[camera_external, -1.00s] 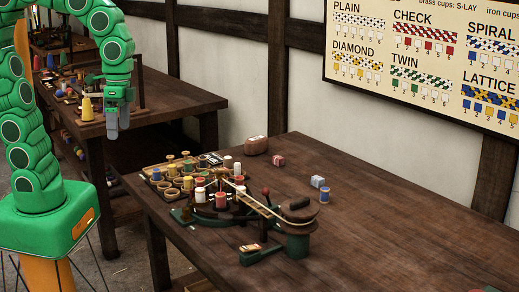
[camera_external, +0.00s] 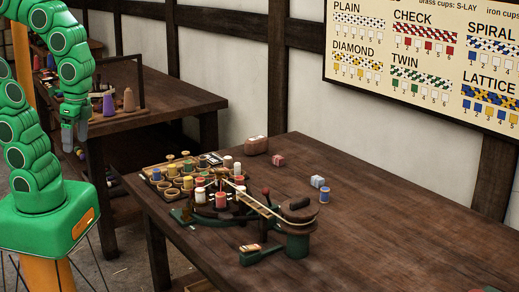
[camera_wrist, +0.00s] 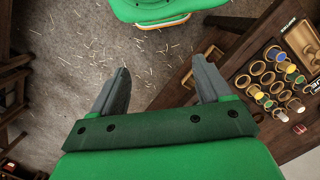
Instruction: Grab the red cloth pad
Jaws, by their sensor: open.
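A small red block-like bundle (camera_external: 278,160), which may be the red cloth pad, lies on the near wooden table (camera_external: 400,220) toward its back edge. It is too small to tell if it is cloth. My gripper (camera_external: 74,140) hangs pointing down at the left, well apart from the bundle, before the back bench. In the wrist view my gripper (camera_wrist: 160,75) has its two grey fingers spread with nothing between them, above the floor.
A tray of spools (camera_external: 178,177) and a green-based winding device (camera_external: 297,240) stand on the table's left part. The back bench (camera_external: 170,95) holds cones. The table's right is mostly clear.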

